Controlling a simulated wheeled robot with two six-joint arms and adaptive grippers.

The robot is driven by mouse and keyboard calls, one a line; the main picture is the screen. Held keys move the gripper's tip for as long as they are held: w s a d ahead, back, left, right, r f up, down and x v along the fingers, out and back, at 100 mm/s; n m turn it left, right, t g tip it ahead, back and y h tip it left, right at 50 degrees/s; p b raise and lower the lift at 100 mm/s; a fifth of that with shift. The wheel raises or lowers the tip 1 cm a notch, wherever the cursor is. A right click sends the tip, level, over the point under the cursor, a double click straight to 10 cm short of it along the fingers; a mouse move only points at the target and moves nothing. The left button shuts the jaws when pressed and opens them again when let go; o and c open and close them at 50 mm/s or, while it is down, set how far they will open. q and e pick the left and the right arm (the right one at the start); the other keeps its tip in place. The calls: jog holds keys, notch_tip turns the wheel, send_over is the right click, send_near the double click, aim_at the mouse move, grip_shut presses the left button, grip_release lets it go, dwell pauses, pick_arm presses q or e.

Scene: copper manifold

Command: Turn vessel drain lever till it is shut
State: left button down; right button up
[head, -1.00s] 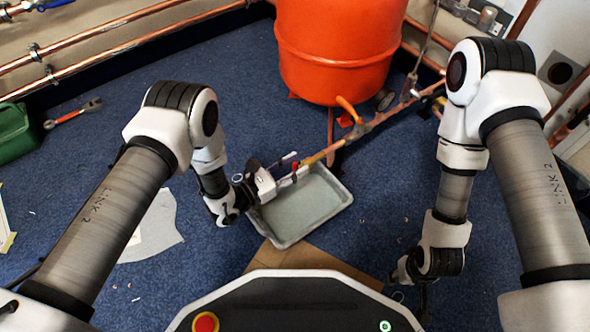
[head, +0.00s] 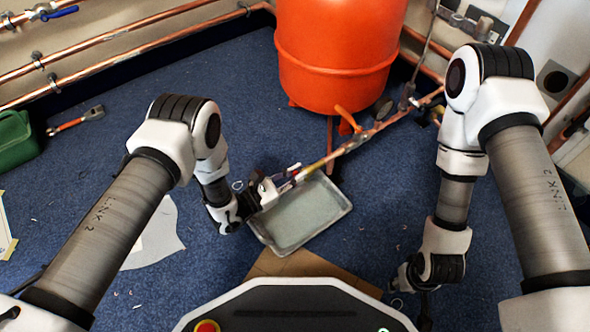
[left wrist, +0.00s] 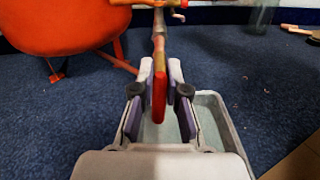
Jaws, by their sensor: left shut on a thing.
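The vessel is the large orange tank (head: 338,50); it also shows in the left wrist view (left wrist: 60,25). A copper drain pipe (head: 365,135) runs from beside it down to the left, over a tray. The red drain lever (left wrist: 159,95) stands between the fingers of my left gripper (left wrist: 159,100) in the left wrist view, seen nearly edge-on. In the head view my left gripper (head: 281,186) is shut on it at the pipe's lower end, and mostly hides it. My right gripper (head: 424,300) hangs low at the right, away from the pipe; its fingers are unclear.
A grey tray (head: 274,250) lies on the blue carpet under the pipe end. Copper pipes (head: 130,62) line the back wall. A green container (head: 15,138) and a wrench (head: 75,121) lie at the left.

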pick_arm(q)
jog(key=shift+s+d+f+m+p, duration=0.3)
jog(key=shift+f+m+p, duration=0.15)
jog(key=shift+m+p, duration=2.2)
jog(key=shift+s+d+f+m+p, duration=0.2)
jog(key=shift+s+f+m+p, duration=0.2)
jog(key=shift+m+p, duration=2.25)
jog(key=shift+s+d+f+m+p, duration=0.35)
jog(key=shift+m+p, duration=1.45)
jog(key=shift+m, duration=1.6)
jog(key=shift+w+a+f, duration=0.1)
jog(key=shift+f, duration=0.05)
jog(key=c, duration=1.2)
grip_release()
